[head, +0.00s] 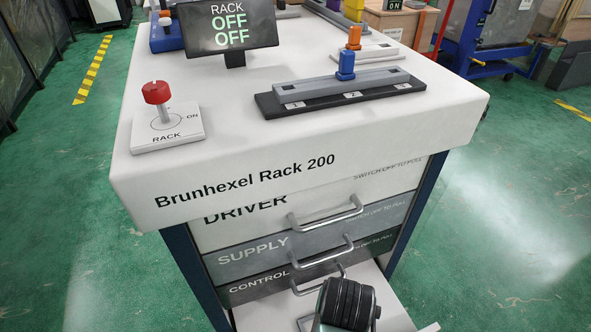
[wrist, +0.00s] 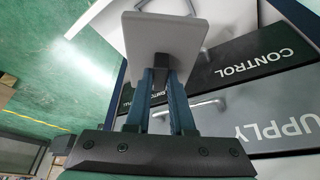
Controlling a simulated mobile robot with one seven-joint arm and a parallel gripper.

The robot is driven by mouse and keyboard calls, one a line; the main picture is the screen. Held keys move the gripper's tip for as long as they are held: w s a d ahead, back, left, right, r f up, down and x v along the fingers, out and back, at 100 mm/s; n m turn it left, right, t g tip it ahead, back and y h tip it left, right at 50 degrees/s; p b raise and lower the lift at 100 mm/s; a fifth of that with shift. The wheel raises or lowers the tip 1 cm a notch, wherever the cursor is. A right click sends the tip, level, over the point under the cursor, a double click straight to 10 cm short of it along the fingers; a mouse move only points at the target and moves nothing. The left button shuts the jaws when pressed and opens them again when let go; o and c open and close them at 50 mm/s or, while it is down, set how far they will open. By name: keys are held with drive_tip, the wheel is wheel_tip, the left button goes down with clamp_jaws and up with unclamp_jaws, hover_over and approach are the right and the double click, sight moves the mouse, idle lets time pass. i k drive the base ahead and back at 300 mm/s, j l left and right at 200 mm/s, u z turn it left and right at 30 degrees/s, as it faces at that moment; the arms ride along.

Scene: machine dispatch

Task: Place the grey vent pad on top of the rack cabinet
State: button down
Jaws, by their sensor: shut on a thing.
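The grey vent pad (wrist: 160,38) is a flat, pale grey square plate with rounded corners, near the top of the wrist view. My gripper (wrist: 158,78) is shut on it from below; the blue fingers reach up to its underside, and the grasped part is mostly hidden. The rack cabinet (head: 245,166) has a white top, marked "Brunhexel Rack 200" on its front edge. In the wrist view, the pad is in front of the cabinet's drawer fronts (wrist: 255,62). I cannot make out the pad in the head view.
Drawer handles (head: 326,212) stick out in front. The top's front middle is clear. A black ribbed part (head: 347,303) is low in front.

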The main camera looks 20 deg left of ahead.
sight(308, 28)
drive_tip(key=i+l+z, duration=0.75)
drive_tip(key=i+l+u, duration=0.3)
drive_tip(key=u, duration=0.15)
drive_tip(key=i+l+u, duration=0.2)
drive_tip(key=l+u, duration=0.3)
